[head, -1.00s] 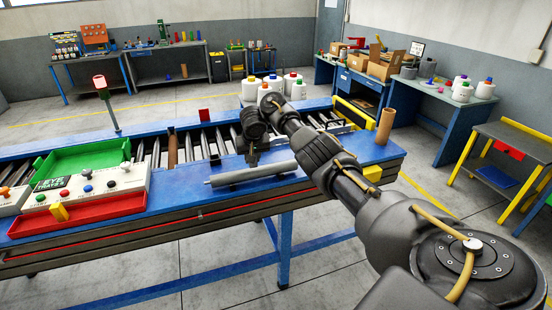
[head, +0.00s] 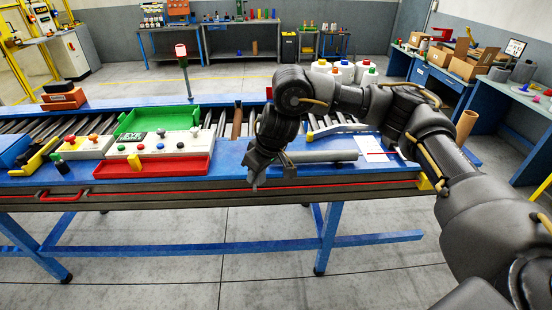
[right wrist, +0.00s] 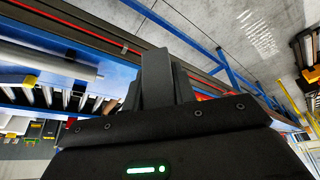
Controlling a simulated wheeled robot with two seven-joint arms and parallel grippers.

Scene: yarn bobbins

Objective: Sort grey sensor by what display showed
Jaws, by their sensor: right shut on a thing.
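My right gripper (head: 268,178) points down over the blue front ledge, near the left end of a grey cylinder (head: 325,156). Its dark jaws also show in the right wrist view (right wrist: 165,80). They are shut on a small dark grey thing, apparently the grey sensor; it blends with the fingers and is mostly hidden. To the left are a green tray (head: 136,128) and, in front of it, a red tray (head: 190,165). A pale panel (head: 180,146) with several coloured knobs and a small sign stands between them; I cannot read a display. My left gripper is not in view.
Rollers (head: 80,128) run behind the ledge. A red-topped post (head: 184,70) stands behind the green tray. A white sheet (head: 371,147) lies right of the cylinder. A second knob panel (head: 84,147) and a yellow-handled part (head: 38,158) are further left.

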